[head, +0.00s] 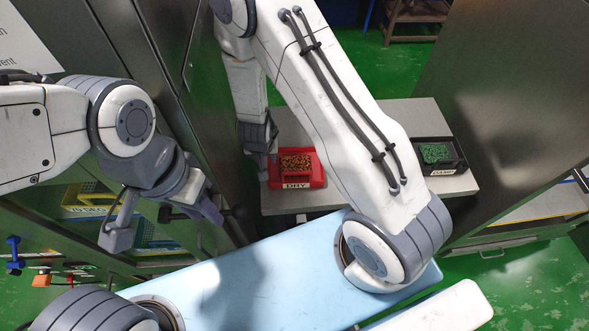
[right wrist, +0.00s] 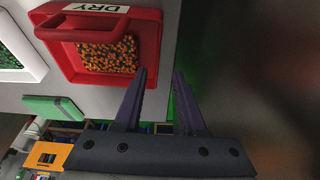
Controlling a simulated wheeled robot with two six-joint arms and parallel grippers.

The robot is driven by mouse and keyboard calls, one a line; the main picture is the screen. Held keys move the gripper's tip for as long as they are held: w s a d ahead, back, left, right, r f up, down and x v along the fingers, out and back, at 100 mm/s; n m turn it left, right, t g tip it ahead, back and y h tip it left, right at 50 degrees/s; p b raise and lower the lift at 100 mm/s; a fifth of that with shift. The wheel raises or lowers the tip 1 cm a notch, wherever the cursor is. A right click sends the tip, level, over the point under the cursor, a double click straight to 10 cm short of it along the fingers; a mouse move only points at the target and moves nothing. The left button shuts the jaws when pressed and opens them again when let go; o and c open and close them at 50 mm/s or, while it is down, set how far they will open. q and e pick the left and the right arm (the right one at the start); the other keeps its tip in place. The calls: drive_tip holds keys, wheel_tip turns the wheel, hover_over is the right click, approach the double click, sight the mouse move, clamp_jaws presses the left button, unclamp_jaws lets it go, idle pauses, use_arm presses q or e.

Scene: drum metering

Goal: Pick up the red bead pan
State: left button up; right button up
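The red bead pan (head: 295,168), labelled DRY and holding orange and dark beads, sits on a grey table (head: 280,203). My right gripper (head: 263,165) is at its left side in the head view. In the right wrist view its two fingers (right wrist: 161,72) are apart with nothing held. There the red pan (right wrist: 152,50) fills the upper left, one fingertip overlapping its side wall and the other beyond it. I cannot tell whether they touch. My left gripper (head: 208,210) hangs left of the table, away from the pan; its finger gap is not clear.
A dark pan (head: 443,170) of green beads, labelled DAMP, stands at the table's right. Metal cabinets stand at left and right (head: 505,90). My right arm crosses above the table middle. A green item (right wrist: 55,107) lies near the red pan in the right wrist view.

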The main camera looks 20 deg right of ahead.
drive_tip(key=x, duration=0.5)
drive_tip(key=shift+s+d+f+b, duration=0.15)
drive_tip(key=shift+d+b, duration=0.05)
drive_tip(key=shift+b, duration=0.2)
clamp_jaws()
idle(1.0)
